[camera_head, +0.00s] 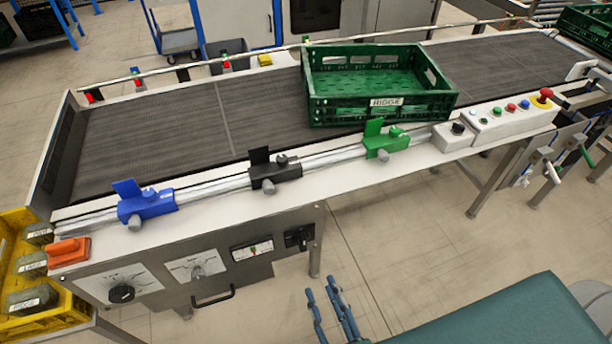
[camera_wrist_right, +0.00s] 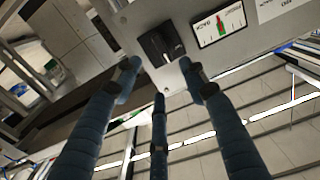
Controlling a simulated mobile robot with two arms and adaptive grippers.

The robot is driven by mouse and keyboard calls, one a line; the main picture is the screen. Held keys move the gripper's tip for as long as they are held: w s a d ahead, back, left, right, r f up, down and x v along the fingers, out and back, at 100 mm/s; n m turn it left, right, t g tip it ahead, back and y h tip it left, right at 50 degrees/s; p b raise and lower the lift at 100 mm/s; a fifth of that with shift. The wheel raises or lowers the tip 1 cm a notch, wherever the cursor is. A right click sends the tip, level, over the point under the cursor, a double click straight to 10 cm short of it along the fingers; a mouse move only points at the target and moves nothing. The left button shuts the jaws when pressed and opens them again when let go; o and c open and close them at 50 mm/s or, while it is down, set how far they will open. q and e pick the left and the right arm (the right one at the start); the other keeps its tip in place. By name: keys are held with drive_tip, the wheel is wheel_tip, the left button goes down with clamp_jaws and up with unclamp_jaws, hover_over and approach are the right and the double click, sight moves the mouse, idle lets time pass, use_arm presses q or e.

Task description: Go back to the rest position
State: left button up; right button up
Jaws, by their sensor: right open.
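My right gripper (camera_head: 322,291) shows at the bottom of the head view, in front of the conveyor's front panel (camera_head: 215,275) and below its right end. Its blue fingers are spread and nothing is between them. In the right wrist view the open fingers (camera_wrist_right: 160,72) point toward the panel. A black rotary switch (camera_wrist_right: 160,46) shows just beyond the fingertips, and the same switch (camera_head: 299,237) is in the head view. The gripper looks apart from it. My left gripper is in neither view.
A green crate (camera_head: 385,107) labelled RIDGE stands on the conveyor belt (camera_head: 150,140). Blue (camera_head: 147,205), black (camera_head: 275,174) and green (camera_head: 385,143) stops sit along the front rail. A yellow crate (camera_head: 45,325) holds several labelled blocks at left.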

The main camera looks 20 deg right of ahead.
drive_tip(key=s+f+n+g+y, duration=0.1)
drive_tip(key=s+f+g, duration=0.25)
drive_tip(key=f, duration=0.75)
drive_tip(key=s+f+n+g+y, duration=0.15)
drive_tip(key=f+g, duration=0.25)
drive_tip(key=f, duration=0.8)
drive_tip(key=s+d+f+g+h, duration=0.1)
drive_tip(key=s+d+f+g, duration=0.3)
drive_tip(key=s+f, duration=0.4)
drive_tip(key=s+d+f+g+h, duration=0.2)
drive_tip(key=s+d+f+g, duration=0.3)
drive_tip(key=s+f, duration=0.3)
drive_tip(key=s, duration=0.4)
drive_tip(key=shift+d+f, duration=0.2)
drive_tip(key=shift+f, duration=0.1)
